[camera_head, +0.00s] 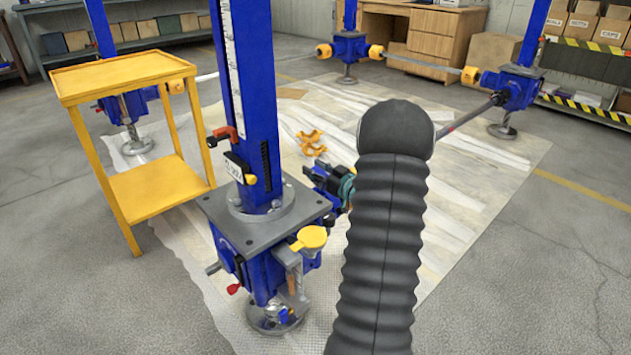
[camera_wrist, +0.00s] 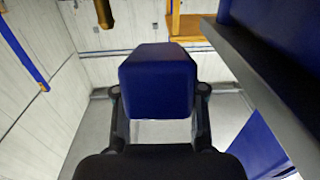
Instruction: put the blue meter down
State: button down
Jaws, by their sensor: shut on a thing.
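The blue meter (camera_wrist: 158,80) fills the middle of the wrist view as a dark blue block. My gripper (camera_wrist: 160,98) is shut on it, with one black finger at each side. In the head view my gripper (camera_head: 318,175) is beside the near blue screw jack (camera_head: 265,262), partly hidden behind my black ribbed arm. The meter cannot be made out clearly there. I see no surface touching the meter's underside.
A yellow two-shelf cart (camera_head: 125,70) with a bare top stands left of the near jack. Orange clamp-like pieces (camera_head: 311,142) lie on the floor sheet (camera_head: 470,205). Other blue jacks (camera_head: 348,47) and a wooden desk (camera_head: 432,38) stand behind. Floor at right is clear.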

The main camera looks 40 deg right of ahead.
jog(key=shift+f+b, duration=0.3)
jog(key=shift+f, duration=1.45)
jog(key=shift+f, duration=0.15)
jog(key=c, duration=0.7)
grip_release()
